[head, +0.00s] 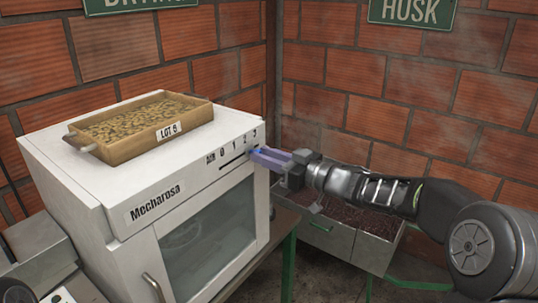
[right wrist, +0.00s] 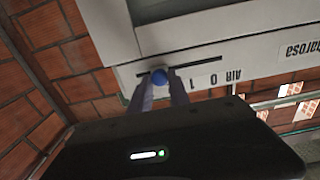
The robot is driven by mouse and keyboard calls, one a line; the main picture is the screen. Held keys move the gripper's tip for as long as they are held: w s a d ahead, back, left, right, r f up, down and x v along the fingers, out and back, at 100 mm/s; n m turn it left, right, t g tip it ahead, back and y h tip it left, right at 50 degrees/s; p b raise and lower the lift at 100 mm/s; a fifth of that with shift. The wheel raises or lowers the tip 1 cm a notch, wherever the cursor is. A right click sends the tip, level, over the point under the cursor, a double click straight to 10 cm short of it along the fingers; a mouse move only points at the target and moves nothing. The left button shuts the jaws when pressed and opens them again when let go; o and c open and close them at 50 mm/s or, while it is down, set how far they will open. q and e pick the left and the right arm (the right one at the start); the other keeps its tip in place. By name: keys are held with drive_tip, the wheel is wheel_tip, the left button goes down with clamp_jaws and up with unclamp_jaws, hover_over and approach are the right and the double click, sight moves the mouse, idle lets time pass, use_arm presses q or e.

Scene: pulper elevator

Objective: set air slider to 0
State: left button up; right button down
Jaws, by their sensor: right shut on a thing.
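The air slider is a slot (head: 234,164) on the front of the white Mecharosa machine (head: 110,183), under the printed marks AIR, 0, 1, 2, 3. In the right wrist view the slot (right wrist: 205,62) runs across the panel, with a blue ball knob (right wrist: 160,75) on it. The knob sits well away from the 0 mark (right wrist: 213,80), toward the high-number end. My right gripper (head: 258,153) is shut on the knob, its fingers on either side of it. The fingers hide the 2 and 3 in the wrist view. My left gripper is not visible.
A window door (head: 210,243) is below the slider. A metal bin (head: 330,237) of dark husks stands behind my right arm. Brick walls (head: 330,60) close the corner.

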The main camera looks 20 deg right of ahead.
drive_tip(key=s+a, duration=0.2)
drive_tip(key=s+a+b, duration=0.1)
drive_tip(key=s+a, duration=0.1)
drive_tip(key=a, duration=0.1)
drive_tip(key=s+a, duration=0.2)
drive_tip(key=shift+a, duration=0.25)
drive_tip(key=c, duration=1.2)
unclamp_jaws()
drive_tip(key=shift+s, duration=0.1)
drive_tip(key=shift+c, duration=0.2)
drive_tip(key=v, duration=0.8)
